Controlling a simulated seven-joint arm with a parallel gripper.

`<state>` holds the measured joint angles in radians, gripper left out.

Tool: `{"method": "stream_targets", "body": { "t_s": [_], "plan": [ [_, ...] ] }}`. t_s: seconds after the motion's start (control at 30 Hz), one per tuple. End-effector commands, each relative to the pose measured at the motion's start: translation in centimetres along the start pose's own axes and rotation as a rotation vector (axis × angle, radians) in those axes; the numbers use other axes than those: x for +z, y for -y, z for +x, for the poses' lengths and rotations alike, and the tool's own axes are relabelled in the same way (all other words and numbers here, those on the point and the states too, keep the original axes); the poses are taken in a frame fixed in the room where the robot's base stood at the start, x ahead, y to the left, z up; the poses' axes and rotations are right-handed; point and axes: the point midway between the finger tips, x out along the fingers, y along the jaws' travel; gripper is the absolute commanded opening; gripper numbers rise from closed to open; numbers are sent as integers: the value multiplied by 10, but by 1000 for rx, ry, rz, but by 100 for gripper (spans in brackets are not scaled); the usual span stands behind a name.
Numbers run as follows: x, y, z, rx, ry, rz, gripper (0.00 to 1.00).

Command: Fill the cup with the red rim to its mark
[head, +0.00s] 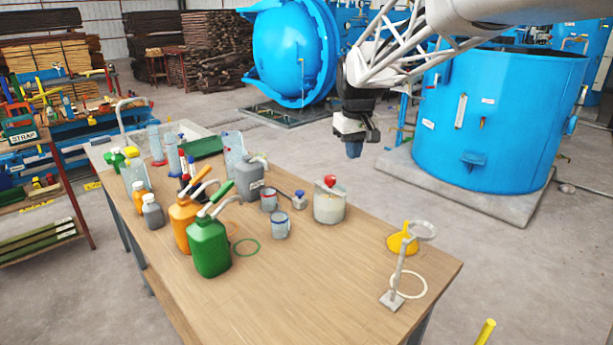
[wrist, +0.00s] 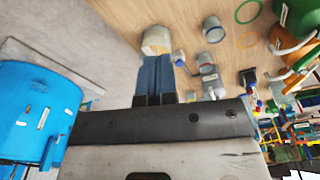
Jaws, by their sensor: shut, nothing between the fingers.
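The cup with the red rim (head: 269,201) is a small grey mug on the wooden table; it seems to be the farther mug in the wrist view (wrist: 206,66). A similar blue-rimmed mug (head: 280,228) stands just in front of it. The contents and mark of the red-rimmed cup are too small to make out. My gripper (head: 354,150) is raised, with its blue fingers shut and empty, to the right of the cup and apart from it. The fingers also show in the wrist view (wrist: 155,75), pointing toward a cream pot.
The cream pot with a red knob (head: 329,208) stands right of the cups. Green (head: 210,250), orange (head: 183,222) and grey (head: 250,185) jugs stand to the left. A yellow funnel (head: 402,244) and ring stand (head: 398,272) are at the right. The table's front middle is clear.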

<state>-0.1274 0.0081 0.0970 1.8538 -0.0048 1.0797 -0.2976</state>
Motion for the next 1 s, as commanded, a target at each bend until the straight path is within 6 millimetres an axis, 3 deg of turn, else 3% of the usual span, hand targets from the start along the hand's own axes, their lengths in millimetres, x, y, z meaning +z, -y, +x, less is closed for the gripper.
{"method": "stream_targets", "body": {
  "t_s": [0.57, 1.0],
  "plan": [
    [-116, -2, 39, -17, 33, -125, 0],
    [-197, 3, 82, -31, 58, -219, 0]
  ]
}}
